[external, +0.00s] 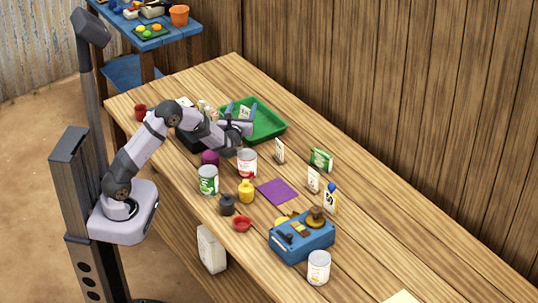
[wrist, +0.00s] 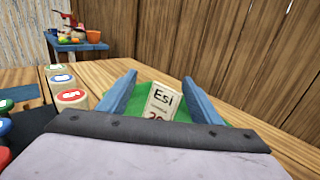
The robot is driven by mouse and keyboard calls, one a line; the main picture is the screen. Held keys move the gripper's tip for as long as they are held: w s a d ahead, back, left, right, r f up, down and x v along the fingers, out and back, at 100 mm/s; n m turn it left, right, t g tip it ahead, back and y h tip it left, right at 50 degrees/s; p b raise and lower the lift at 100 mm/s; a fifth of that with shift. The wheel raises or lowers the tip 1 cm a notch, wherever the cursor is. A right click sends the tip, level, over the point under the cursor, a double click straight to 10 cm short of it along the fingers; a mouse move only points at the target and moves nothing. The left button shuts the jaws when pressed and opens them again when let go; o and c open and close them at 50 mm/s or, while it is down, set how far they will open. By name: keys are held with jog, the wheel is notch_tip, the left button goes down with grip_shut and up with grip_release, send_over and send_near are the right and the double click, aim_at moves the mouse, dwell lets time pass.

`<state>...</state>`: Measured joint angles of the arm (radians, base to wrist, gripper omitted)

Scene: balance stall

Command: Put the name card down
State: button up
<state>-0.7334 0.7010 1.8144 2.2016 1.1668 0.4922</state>
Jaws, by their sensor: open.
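The name card (wrist: 160,101), a pale card reading "Esi" with a number in red-brown below, stands between my fingers in the wrist view, slightly tilted in the picture. In the external view, the card (external: 244,112) shows at the green tray (external: 268,123). My gripper (external: 239,115) is open over the near side of that tray, its blue fingers on either side of the card. In the wrist view, gaps show between the card and both fingers of my gripper (wrist: 158,82). The card's lower edge is hidden behind my gripper body.
Labelled blocks (wrist: 72,97) stand left of my gripper. The table's far right is mostly clear.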

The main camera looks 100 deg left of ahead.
jog(key=d, duration=0.7)
jog(key=shift+b, duration=0.4)
jog(key=shift+d, duration=0.15)
